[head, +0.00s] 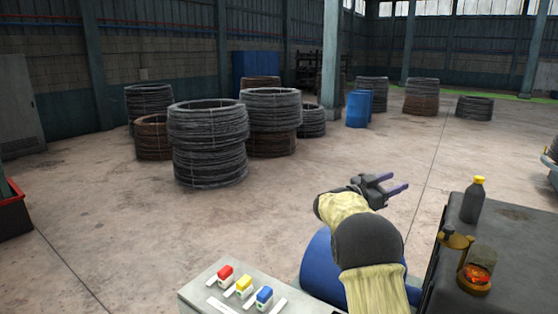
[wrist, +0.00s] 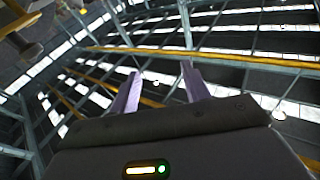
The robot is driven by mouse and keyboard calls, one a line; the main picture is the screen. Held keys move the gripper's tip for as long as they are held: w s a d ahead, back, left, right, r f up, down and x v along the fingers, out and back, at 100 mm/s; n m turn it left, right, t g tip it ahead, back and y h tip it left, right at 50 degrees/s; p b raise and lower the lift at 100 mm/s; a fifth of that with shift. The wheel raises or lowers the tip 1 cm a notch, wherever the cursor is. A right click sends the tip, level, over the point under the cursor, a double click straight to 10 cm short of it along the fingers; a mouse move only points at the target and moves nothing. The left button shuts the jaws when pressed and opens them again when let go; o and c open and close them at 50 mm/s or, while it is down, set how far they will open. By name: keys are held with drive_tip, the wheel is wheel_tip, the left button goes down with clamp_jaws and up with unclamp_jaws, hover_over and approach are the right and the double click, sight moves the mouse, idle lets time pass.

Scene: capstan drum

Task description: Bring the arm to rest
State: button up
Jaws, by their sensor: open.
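My gripper (head: 393,186) is in the lower right of the head view, at the end of my arm in its pale yellow sleeve. Its two purple fingers are apart and nothing is between them. In the wrist view the open fingers (wrist: 158,90) point up at the roof beams and skylights. The gripper is in free air, to the left of the dark bench (head: 512,250), touching nothing that I can see. A blue rounded thing below my arm is partly hidden by it.
A grey panel (head: 205,290) with red, yellow and blue switches is at the bottom. Wire coils (head: 208,145) stand farther back. The floor between is clear.

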drive_tip(key=s+a+f+n+t+y, duration=0.65)
drive_tip(key=a+f+n+y, duration=0.55)
drive_tip(key=y, duration=0.4)
drive_tip(key=s+a+f+n+g+y, duration=0.1)
drive_tip(key=s+f+g, duration=0.2)
drive_tip(key=s, duration=0.7)
drive_tip(key=s+a+f+n+g+y, duration=0.1)
drive_tip(key=s+f+g, duration=0.3)
drive_tip(key=s, duration=0.6)
drive_tip(key=s+a+f+n+g+y, duration=0.1)
drive_tip(key=s+a+f+g, duration=0.1)
drive_tip(key=s, duration=0.8)
drive_tip(key=shift+s+a+f+g, duration=0.1)
drive_tip(key=shift+f+g, duration=0.3)
drive_tip(key=shift+f, duration=0.3)
drive_tip(key=shift+s+a+f+g, duration=0.1)
drive_tip(key=shift+f+g, duration=0.25)
drive_tip(key=shift+f, duration=0.35)
drive_tip(key=shift+w, duration=0.15)
